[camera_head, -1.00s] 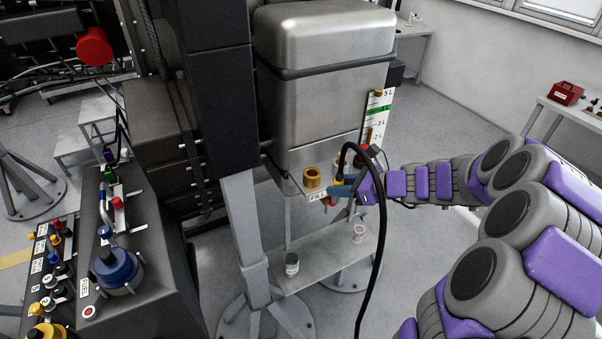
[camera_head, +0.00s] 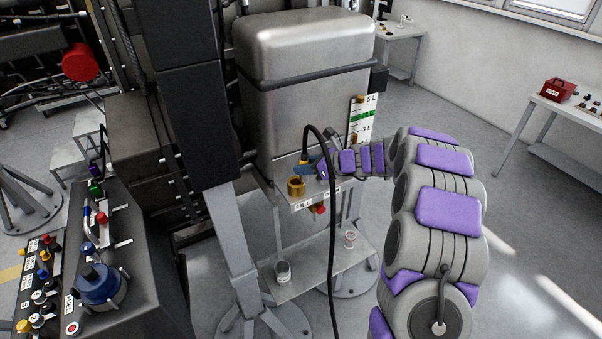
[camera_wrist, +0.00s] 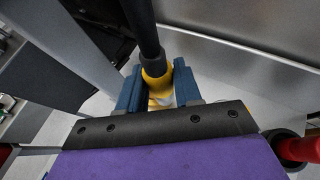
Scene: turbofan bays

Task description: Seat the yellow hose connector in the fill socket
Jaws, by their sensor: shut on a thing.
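The yellow hose connector (camera_wrist: 155,86) sits between the two blue fingers of my gripper (camera_wrist: 157,92) in the wrist view, with the black hose (camera_wrist: 141,30) running up from it. My gripper is shut on it. In the head view my gripper (camera_head: 308,169) is just right of and slightly behind the brass fill socket (camera_head: 296,186), apart from it. The socket stands upright on the small shelf under the metal tank, above a label reading FILL. The connector's lower end is mostly hidden by my gripper. The socket cannot be made out in the wrist view.
The metal tank (camera_head: 305,90) rises close behind the shelf, with a level gauge (camera_head: 361,121) at its right. A red knob (camera_head: 318,209) is below the shelf. The black hose (camera_head: 333,235) hangs in front. A lower shelf (camera_head: 318,268) holds two small containers.

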